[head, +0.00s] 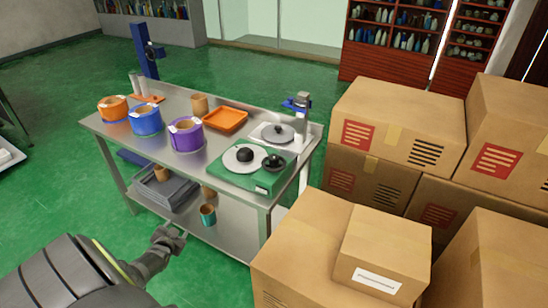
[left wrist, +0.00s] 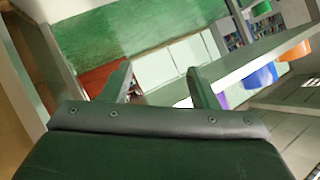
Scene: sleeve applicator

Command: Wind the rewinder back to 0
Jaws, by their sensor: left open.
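A green unit (head: 225,176), which looks like the rewinder, sits at the near right end of the steel table. It has a pale round disc (head: 234,164) with a black knob in the middle and a small dark dial or knob (head: 273,163) at its right. Its scale reading is too small to tell. My left gripper (head: 172,238) is open and empty, low in front of the table and apart from the unit. In the left wrist view its two fingers (left wrist: 161,86) stand apart with nothing between them. My right gripper is not in view.
The steel table (head: 163,166) also holds orange, blue (head: 146,121) and purple (head: 186,135) rolls, an orange tray (head: 225,119) and a white unit with a grey disc (head: 279,133). Grey trays (head: 170,192) lie on the lower shelf. Cardboard boxes (head: 310,245) crowd the right.

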